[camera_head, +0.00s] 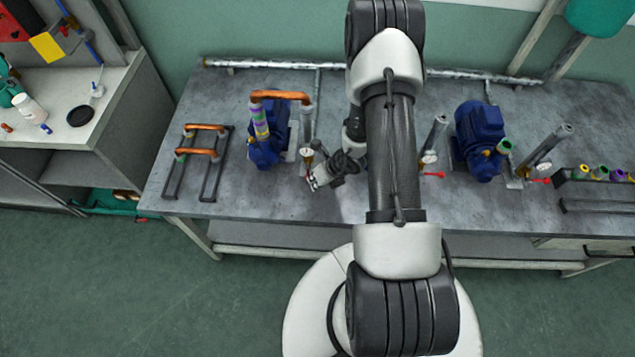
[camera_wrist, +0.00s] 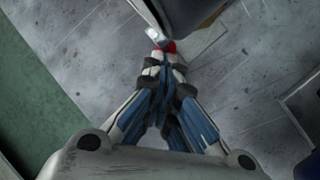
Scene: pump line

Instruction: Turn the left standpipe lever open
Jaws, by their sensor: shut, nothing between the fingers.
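The left standpipe (camera_head: 307,122) is a grey upright pipe beside the left blue pump, with a copper bend on top and a round gauge (camera_head: 307,154) low down. A small bit of its red lever (camera_head: 307,178) shows at the tip of my gripper (camera_head: 313,182). In the wrist view the fingers of my gripper (camera_wrist: 166,57) are closed together, with nothing between them. A red piece (camera_wrist: 170,46), which looks like the lever, is right at the fingertips. I cannot tell whether they touch. Most of the lever is hidden.
A left blue pump (camera_head: 265,150) and right blue pump (camera_head: 480,135) stand on the grey bench (camera_head: 250,200). Other standpipes with red levers (camera_head: 433,174) stand to the right. A rack (camera_head: 183,175) with copper bends is at left. My arm hides the bench middle.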

